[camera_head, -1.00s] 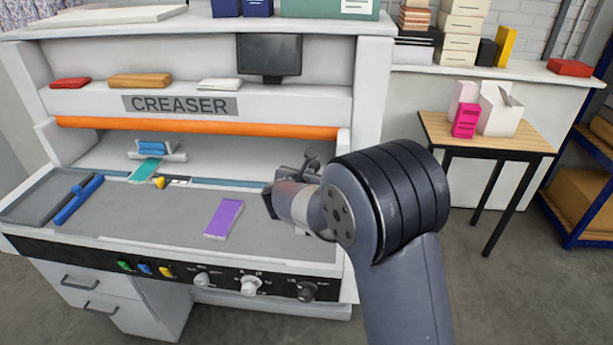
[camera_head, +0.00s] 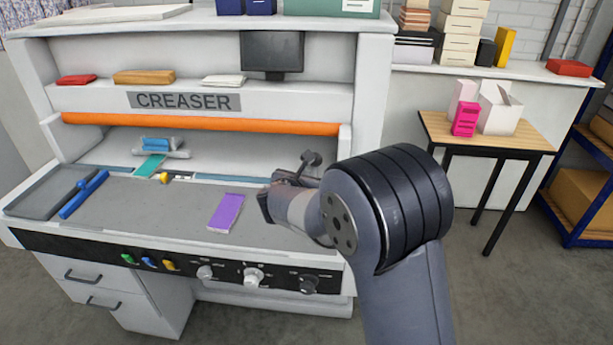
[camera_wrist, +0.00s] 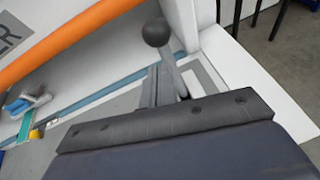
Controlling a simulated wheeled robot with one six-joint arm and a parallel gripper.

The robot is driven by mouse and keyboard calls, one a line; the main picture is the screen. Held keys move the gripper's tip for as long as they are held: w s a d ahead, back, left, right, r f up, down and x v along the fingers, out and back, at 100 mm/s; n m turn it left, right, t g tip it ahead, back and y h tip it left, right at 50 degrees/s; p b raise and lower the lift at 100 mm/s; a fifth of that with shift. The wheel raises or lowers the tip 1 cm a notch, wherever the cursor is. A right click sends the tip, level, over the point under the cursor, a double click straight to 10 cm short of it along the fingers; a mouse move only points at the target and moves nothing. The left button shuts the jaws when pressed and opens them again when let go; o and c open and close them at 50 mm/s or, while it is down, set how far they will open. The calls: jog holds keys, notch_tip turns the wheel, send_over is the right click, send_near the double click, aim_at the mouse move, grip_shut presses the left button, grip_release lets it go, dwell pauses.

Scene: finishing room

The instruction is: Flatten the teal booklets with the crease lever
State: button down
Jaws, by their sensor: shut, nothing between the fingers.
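A teal booklet (camera_head: 151,166) lies at the left of the creaser bed, its far end at a small blue-and-grey press block (camera_head: 156,146). It also shows at the left edge of the wrist view (camera_wrist: 24,126). The crease lever (camera_head: 311,159), a grey arm with a dark ball knob, stands at the right end of the bed. In the wrist view its knob (camera_wrist: 156,32) is beyond my gripper. My gripper (camera_head: 266,206) is shut and empty, low over the bed's right part, just in front of the lever. Whether it touches the lever cannot be told; my wrist hides the lever's base.
A purple booklet (camera_head: 226,212) lies mid-bed, left of my gripper. A blue-handled tool (camera_head: 84,194) lies at the bed's left. An orange roller (camera_head: 200,124) spans above the bed. Knobs (camera_head: 254,277) line the front panel. A wooden side table (camera_head: 510,140) stands right.

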jog(key=r+v, duration=0.2)
jog(key=v, duration=0.7)
jog(key=shift+b, duration=0.45)
jog(key=shift+w, duration=0.1)
